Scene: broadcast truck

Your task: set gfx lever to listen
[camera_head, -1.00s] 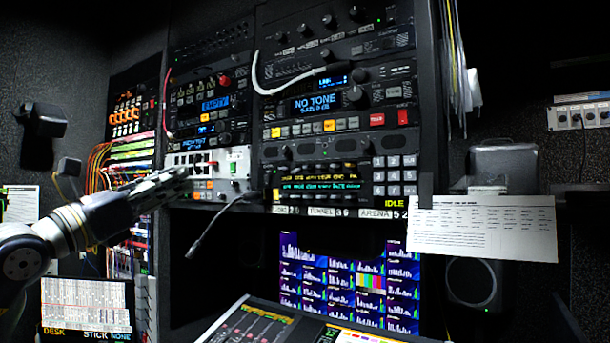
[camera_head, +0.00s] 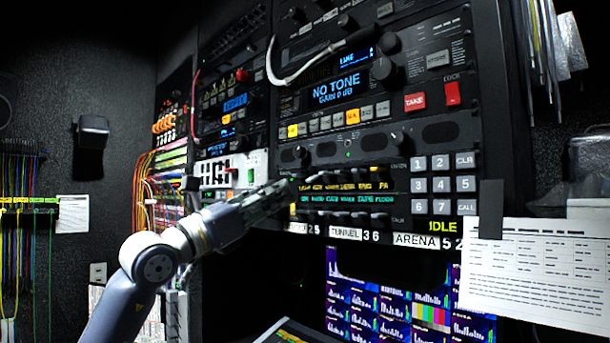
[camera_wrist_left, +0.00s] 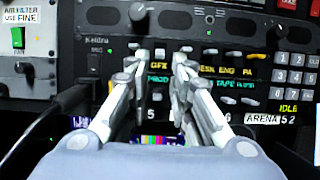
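The intercom panel (camera_head: 440,150) has a row of yellow labels above a row of green ones, with small levers along them. In the left wrist view the yellow GFX label (camera_wrist_left: 158,66) shows between my fingers. A small pale lever (camera_wrist_left: 160,52) stands just above that label; its exact position is too small to tell. My left gripper (camera_head: 292,184) reaches from the left to the panel's left part. In the left wrist view (camera_wrist_left: 158,75) its two fingers are apart, one on each side of the GFX column, with nothing held. Contact cannot be told. My right gripper is out of view.
A white panel (camera_head: 215,172) lies left of the intercom, with cables (camera_head: 155,180) beyond it. A keypad (camera_head: 443,185) sits on the intercom's right. A paper sheet (camera_head: 535,270) hangs at right. Monitors (camera_head: 400,305) glow below the rack.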

